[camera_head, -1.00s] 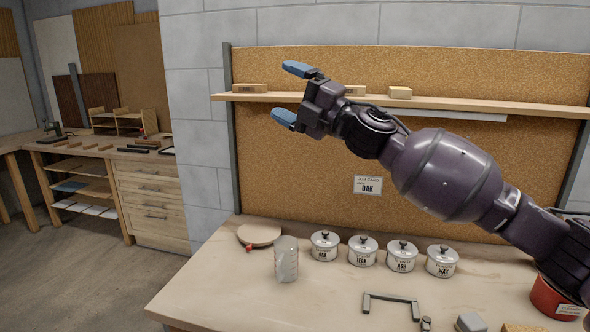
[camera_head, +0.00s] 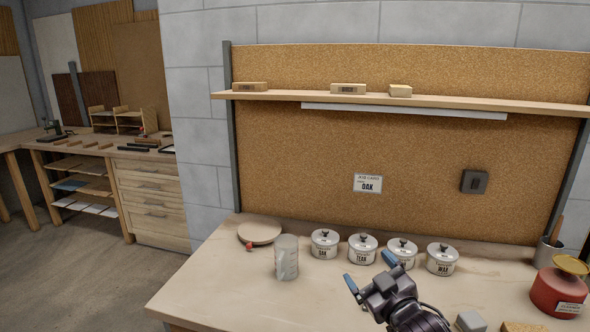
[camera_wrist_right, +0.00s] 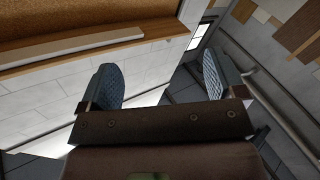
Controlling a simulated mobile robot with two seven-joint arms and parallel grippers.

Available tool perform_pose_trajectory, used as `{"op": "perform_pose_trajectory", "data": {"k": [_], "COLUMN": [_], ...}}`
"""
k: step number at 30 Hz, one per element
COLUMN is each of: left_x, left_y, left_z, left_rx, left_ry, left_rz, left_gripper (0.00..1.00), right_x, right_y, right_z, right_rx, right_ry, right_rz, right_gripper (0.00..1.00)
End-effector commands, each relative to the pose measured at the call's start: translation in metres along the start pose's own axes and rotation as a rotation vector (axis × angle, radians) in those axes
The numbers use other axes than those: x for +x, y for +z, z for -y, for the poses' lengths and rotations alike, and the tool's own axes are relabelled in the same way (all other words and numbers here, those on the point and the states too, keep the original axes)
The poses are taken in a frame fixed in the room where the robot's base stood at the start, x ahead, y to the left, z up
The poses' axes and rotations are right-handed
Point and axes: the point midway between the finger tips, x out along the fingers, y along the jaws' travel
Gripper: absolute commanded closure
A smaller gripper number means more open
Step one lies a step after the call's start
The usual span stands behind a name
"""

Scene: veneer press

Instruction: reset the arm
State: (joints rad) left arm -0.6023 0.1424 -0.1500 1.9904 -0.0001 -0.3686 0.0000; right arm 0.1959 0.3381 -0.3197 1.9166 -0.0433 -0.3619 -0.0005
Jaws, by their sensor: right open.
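My right gripper (camera_head: 371,272) is low over the front middle of the workbench in the head view, open, with nothing between its blue fingertips. Its two fingers also show spread apart in the right wrist view (camera_wrist_right: 165,85). It is in front of the lidded white pots and partly covers the third pot (camera_head: 402,248). The handle-shaped black bar seen on the bench earlier is hidden behind my arm. My left gripper does not show.
Other pots, such as the oak one (camera_head: 324,244), stand in a row. A clear measuring cup (camera_head: 286,258) and a round wooden disc (camera_head: 260,232) are at left. A red can (camera_head: 558,293) is at right. A shelf (camera_head: 440,102) crosses the corkboard (camera_head: 300,150) behind.

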Motion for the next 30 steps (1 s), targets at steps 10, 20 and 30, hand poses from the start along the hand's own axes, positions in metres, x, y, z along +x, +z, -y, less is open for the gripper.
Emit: {"op": "perform_pose_trajectory", "data": {"k": [10,20,30], "left_x": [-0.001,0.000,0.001], "left_y": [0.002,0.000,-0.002], "left_z": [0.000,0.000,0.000], "left_rx": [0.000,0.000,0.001], "left_ry": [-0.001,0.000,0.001], "left_rz": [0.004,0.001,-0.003], "left_gripper": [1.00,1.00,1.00], "right_x": [-0.119,-0.255,-0.318], "right_y": [0.120,0.211,0.237], "right_z": [0.018,0.057,0.083], "right_rx": [0.233,0.360,0.396], "right_ry": [0.099,0.180,0.186], "right_rz": [0.266,0.551,0.674], "right_gripper": [0.11,0.11,0.11]}}
